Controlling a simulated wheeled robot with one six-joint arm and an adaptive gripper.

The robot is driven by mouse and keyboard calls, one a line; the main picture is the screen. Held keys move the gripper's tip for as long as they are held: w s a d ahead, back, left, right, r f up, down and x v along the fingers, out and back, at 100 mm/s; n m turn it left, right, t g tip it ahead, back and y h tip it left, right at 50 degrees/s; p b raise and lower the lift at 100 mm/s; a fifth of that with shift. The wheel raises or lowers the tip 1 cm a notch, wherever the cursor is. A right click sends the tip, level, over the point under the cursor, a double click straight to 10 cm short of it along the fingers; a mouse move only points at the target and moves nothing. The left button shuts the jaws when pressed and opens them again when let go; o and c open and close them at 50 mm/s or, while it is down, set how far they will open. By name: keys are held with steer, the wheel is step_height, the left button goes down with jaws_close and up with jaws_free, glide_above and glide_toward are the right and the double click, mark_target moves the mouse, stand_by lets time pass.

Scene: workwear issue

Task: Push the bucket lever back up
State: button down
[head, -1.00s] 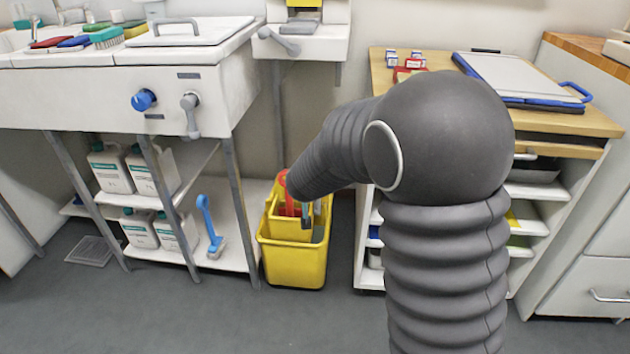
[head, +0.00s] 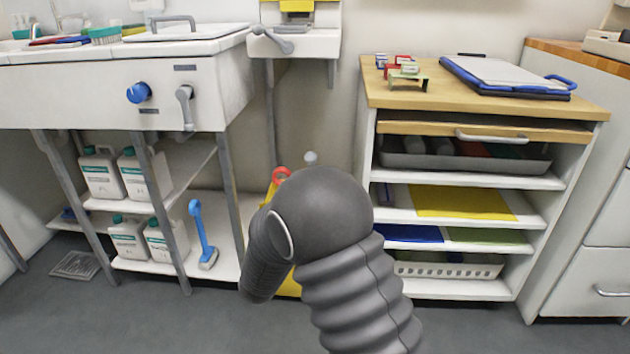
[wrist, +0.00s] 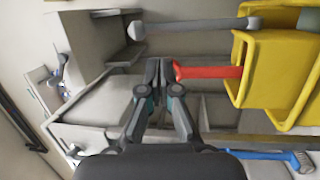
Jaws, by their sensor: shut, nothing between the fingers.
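The yellow bucket (head: 290,286) stands on the floor between the sink stand and the shelf unit, mostly hidden behind my arm in the head view. Its red lever (head: 281,174) shows only at its looped top there. In the wrist view, which is turned sideways, the bucket (wrist: 265,75) is at the right, and the red lever (wrist: 212,72) runs from it towards my fingertips. My gripper (wrist: 158,70) is shut and empty, its tips right beside the lever's free end. I cannot tell whether they touch. My gripper is hidden in the head view.
A grey rod (wrist: 195,28) runs alongside the lever. The sink stand's leg (head: 231,190) is close left of the bucket, with a blue brush (head: 202,235) on its lower shelf. The shelf unit (head: 455,289) stands to the right. Open floor lies in front.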

steer(key=x, duration=1.3)
steer(key=shift+w+a+r+n+b, duration=0.2)
steer(key=shift+w+r+n+b, duration=0.1)
steer(key=shift+r+b, duration=0.15)
